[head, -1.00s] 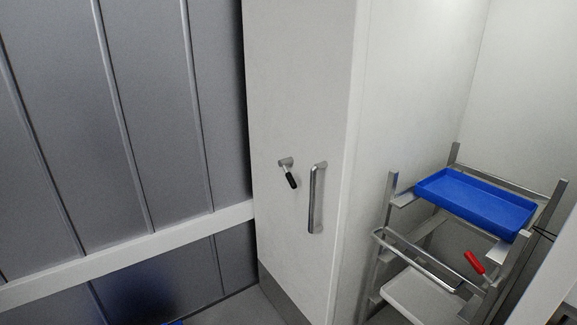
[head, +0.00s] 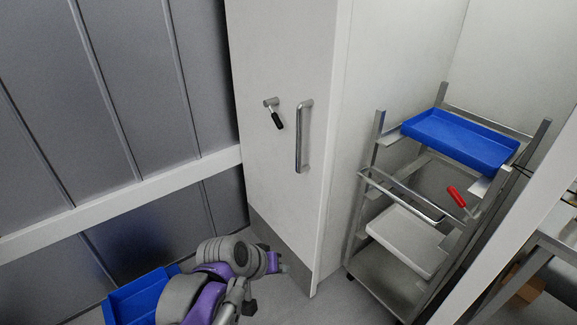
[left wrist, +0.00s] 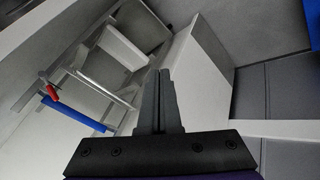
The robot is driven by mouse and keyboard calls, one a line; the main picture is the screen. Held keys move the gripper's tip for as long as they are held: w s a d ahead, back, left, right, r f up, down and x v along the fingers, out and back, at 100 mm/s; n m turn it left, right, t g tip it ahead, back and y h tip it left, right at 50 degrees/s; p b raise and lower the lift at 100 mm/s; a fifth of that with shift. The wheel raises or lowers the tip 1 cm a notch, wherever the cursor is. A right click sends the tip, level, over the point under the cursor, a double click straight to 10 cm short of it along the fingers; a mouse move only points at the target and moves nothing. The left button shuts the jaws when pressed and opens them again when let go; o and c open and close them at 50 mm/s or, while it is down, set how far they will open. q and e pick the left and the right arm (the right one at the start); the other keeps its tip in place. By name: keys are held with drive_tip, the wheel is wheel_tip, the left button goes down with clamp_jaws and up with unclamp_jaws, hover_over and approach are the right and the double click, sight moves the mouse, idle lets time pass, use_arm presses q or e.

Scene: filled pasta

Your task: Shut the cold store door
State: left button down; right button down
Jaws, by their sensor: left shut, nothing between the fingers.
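The cold store door (head: 272,60) is a tall white panel with a grey kick strip at its foot. It stands open, with the store's inside showing to its right. A vertical metal pull handle (head: 302,138) and a black-tipped lever (head: 275,116) are on its face. My left arm is low in the head view, below the handle and left of the door's foot; its fingertips are hard to make out there. In the left wrist view my left gripper (left wrist: 158,76) is shut and empty, pointing toward the door's lower part (left wrist: 188,88). My right gripper is out of view.
A metal rack trolley (head: 372,150) with a blue tray (head: 460,138) and a white tray (head: 405,238) stands inside the store. A blue bin (head: 125,297) is on the floor at lower left. Grey panelled wall (head: 120,90) fills the left.

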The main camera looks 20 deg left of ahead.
use_arm(q)
drive_tip(key=w+a+r+n+t+h+b, duration=0.1)
drive_tip(key=w+n+t+h, duration=0.15)
drive_tip(key=w, duration=1.15)
drive_tip(key=w+a+f+n+t+h+b, duration=0.1)
drive_tip(key=w+a+f+n+t, duration=0.15)
drive_tip(key=w+a, duration=0.4)
drive_tip(key=w+a+f+n+t+b, duration=0.1)
drive_tip(key=w+a+n+t, duration=0.15)
drive_tip(key=w+a, duration=0.4)
drive_tip(key=w+a+f+n+t+h+b, duration=0.15)
drive_tip(key=w+a+n, duration=0.25)
drive_tip(key=w, duration=0.5)
drive_tip(key=w+d+p, duration=0.2)
drive_tip(key=w+d, duration=0.4)
drive_tip(key=d, duration=0.1)
drive_tip(key=shift+d+f, duration=0.25)
drive_tip(key=shift+d, duration=0.1)
drive_tip(key=shift+s, duration=0.1)
